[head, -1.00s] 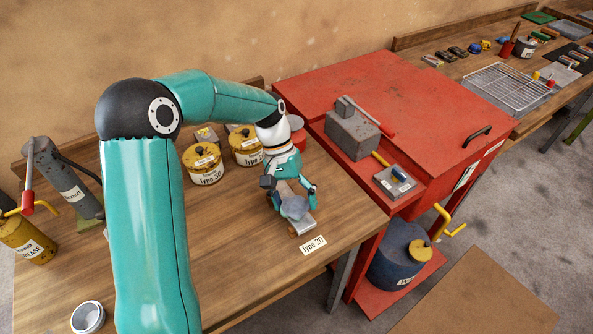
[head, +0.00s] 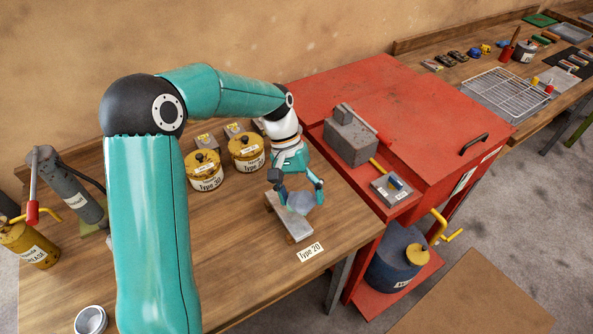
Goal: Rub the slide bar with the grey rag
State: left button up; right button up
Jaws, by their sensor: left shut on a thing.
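The slide bar (head: 291,224) is a flat grey metal bar lying near the front edge of the wooden bench, just behind the "Type 20" label (head: 310,252). My left gripper (head: 299,194) points down over the bar's right side and is shut on the grey rag (head: 299,204). The rag is a small pale grey bundle that covers part of the bar; I cannot tell whether it presses on it. The bar's left side and near end are uncovered. My right gripper is out of view.
Two yellow-lidded tins, one (head: 204,170) labelled "Type 30" and another (head: 246,150), stand behind the bar. A red cabinet (head: 400,85) with a grey block (head: 350,140) adjoins on the right. A grease can (head: 30,243) stands at left. The bench front is mostly clear.

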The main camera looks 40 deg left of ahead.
pick_arm(q)
jog(key=shift+w+r+p, duration=0.15)
jog(key=shift+r+p, duration=0.4)
jog(key=shift+r, duration=0.4)
jog(key=shift+r+p, duration=0.7)
jog(key=shift+r, duration=0.5)
